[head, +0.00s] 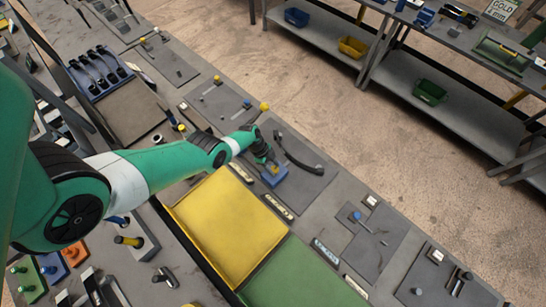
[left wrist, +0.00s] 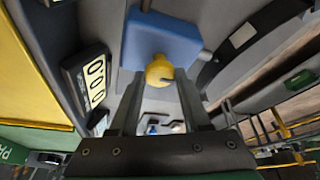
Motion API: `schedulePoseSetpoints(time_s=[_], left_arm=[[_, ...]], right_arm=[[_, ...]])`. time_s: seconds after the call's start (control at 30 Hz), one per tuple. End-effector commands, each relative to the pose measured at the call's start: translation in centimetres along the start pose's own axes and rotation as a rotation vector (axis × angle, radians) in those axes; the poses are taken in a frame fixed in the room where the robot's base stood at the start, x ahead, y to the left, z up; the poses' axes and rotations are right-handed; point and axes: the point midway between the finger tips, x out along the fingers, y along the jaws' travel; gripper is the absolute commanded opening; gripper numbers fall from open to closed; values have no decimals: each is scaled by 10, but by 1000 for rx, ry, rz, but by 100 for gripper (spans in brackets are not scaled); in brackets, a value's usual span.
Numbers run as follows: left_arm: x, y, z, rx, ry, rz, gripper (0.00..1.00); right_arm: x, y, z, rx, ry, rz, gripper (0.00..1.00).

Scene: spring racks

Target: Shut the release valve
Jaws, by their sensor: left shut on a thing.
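The release valve looks to be the blue block (head: 273,176) on a dark grey plate on the bench. In the left wrist view the blue block (left wrist: 190,42) carries a rounded yellow knob (left wrist: 158,70). My left gripper (head: 268,163) reaches down over the block. In the left wrist view its two fingers (left wrist: 160,95) stand on either side of the knob, shut on it. In the head view the gripper hides the knob. My right gripper is not in view.
A curved black handle or hose (head: 300,158) lies just right of the valve. A yellow tray (head: 225,222) and a green tray (head: 300,275) lie in front. Small label plates (head: 280,206) line the plate's edge. A yellow ball knob (head: 264,106) stands behind.

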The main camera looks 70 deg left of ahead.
Motion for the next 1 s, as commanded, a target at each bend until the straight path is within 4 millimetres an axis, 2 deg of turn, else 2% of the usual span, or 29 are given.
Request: schedulePoseSetpoints(time_s=[0.57, 0.6, 0.7, 0.73, 0.77, 1.0], left_arm=[[1, 0, 2, 36, -5, 9, 0], [1, 0, 2, 36, -5, 9, 52], [1, 0, 2, 35, -4, 10, 70], [1, 0, 2, 35, -4, 10, 76], [1, 0, 1, 35, -4, 10, 77], [0, 0, 0, 34, -2, 11, 77]], right_arm=[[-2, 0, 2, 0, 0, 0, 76], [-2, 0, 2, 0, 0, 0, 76], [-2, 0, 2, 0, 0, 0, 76], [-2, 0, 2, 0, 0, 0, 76], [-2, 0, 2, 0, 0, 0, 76], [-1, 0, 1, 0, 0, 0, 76]])
